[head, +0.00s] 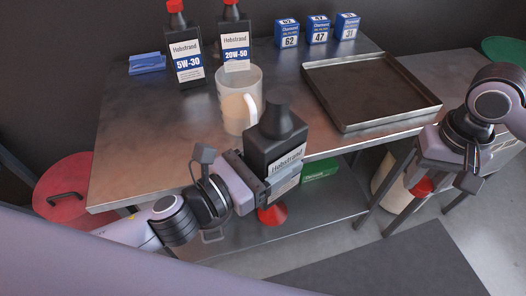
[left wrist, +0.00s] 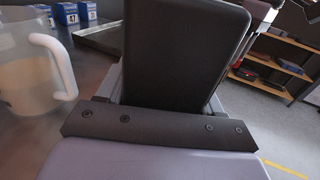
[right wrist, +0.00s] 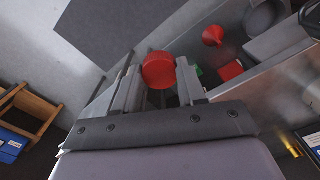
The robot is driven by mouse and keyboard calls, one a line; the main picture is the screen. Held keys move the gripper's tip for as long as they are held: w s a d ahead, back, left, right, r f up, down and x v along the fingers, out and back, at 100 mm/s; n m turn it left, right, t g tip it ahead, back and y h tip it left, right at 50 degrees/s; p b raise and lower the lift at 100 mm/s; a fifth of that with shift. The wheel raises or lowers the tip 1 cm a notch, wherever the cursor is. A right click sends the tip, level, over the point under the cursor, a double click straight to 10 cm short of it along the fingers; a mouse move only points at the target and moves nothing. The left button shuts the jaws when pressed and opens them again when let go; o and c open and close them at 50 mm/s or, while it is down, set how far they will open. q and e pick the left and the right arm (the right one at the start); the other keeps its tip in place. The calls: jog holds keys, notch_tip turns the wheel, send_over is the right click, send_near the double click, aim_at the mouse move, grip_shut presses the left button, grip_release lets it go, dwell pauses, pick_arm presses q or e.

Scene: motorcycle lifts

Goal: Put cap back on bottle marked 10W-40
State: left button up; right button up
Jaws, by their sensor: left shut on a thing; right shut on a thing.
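A black Hobstrand bottle (head: 272,150) with a dark, uncapped neck is held near the table's front edge. Its grade marking is hidden or too small to read. My left gripper (head: 262,182) is shut on this bottle, and its dark side fills the middle of the left wrist view (left wrist: 180,50). My right gripper (head: 424,176) is at the right, well apart from the bottle. It is shut on a red cap (right wrist: 158,70), which shows between its fingers in the right wrist view and below the gripper in the head view (head: 422,188).
Two red-capped bottles, 5W-30 (head: 187,55) and 20W-50 (head: 235,45), stand at the back. A clear jug (head: 238,85) stands close behind the held bottle. A metal tray (head: 345,128) lies to the right, blue boxes (head: 318,30) behind. A red funnel (head: 272,214) is below.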

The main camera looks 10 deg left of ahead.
dwell(0.3)
jog(key=w+a+r, duration=0.3)
jog(key=a+r, duration=0.3)
jog(key=a, duration=0.1)
notch_tip(320, 180, up, 18)
jog(key=m, duration=0.1)
send_over(278, 97)
jog(key=shift+w+f, duration=0.1)
jog(key=shift+f, duration=0.1)
jog(key=shift+f, duration=2)
jog(key=shift+f, duration=0.1)
jog(key=shift+f, duration=0.8)
